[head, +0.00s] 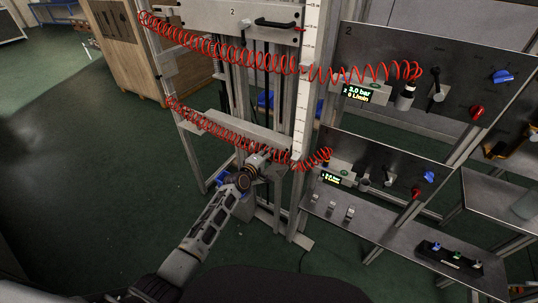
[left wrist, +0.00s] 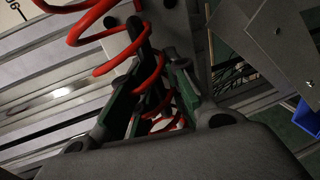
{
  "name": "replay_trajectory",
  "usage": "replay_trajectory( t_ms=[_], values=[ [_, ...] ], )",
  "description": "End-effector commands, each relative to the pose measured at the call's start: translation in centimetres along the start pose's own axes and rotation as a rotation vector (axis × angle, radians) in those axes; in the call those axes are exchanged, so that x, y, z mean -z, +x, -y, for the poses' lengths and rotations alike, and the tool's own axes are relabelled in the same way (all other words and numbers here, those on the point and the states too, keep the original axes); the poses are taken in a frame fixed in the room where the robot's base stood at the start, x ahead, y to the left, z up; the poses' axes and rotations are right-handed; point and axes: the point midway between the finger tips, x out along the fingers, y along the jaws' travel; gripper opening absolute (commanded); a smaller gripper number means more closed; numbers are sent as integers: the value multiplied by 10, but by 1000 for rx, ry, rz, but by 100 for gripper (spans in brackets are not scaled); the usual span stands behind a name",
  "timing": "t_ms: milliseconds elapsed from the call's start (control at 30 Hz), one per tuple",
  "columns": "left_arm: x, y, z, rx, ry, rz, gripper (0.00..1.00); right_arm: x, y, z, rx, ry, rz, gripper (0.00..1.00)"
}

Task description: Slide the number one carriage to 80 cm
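The number one carriage (head: 235,128) is the lower grey crosspiece on the upright frame, largely behind a red coiled hose. A white vertical scale (head: 309,85) stands at its right; its small marks are unreadable. My left gripper (head: 264,159) is at the carriage's front, low and right of its middle. In the left wrist view, its green-lined fingers (left wrist: 155,75) stand apart. A dark bar, apparently the carriage handle (left wrist: 143,45), lies at or between the fingertips; contact is unclear. The red hose (left wrist: 110,68) crosses close by the fingers. My right gripper is not in view.
The upper carriage, marked 2 (head: 232,25), has a black handle (head: 275,22). Another red coiled hose (head: 225,50) hangs below it. Two panels with knobs and displays, upper (head: 435,55) and lower (head: 375,155), stand right. A wooden crate (head: 135,60) is behind left. The left floor is clear.

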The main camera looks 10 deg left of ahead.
Motion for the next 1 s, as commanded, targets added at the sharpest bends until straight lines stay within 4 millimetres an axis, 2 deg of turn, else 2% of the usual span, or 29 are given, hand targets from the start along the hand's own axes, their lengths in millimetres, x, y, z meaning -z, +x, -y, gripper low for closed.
replay_trajectory(
  t_ms=[33,133,333,667,1000],
  values=[
    [-1,-1,10,16,0,2,23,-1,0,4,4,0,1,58],
    [-1,-1,8,13,0,2,34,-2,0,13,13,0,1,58],
    [0,0,4,6,-1,1,34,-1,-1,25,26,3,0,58],
    [-1,-6,2,2,-2,1,34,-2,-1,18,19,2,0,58],
    [0,-31,2,3,-1,1,34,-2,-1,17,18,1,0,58]
  ],
)
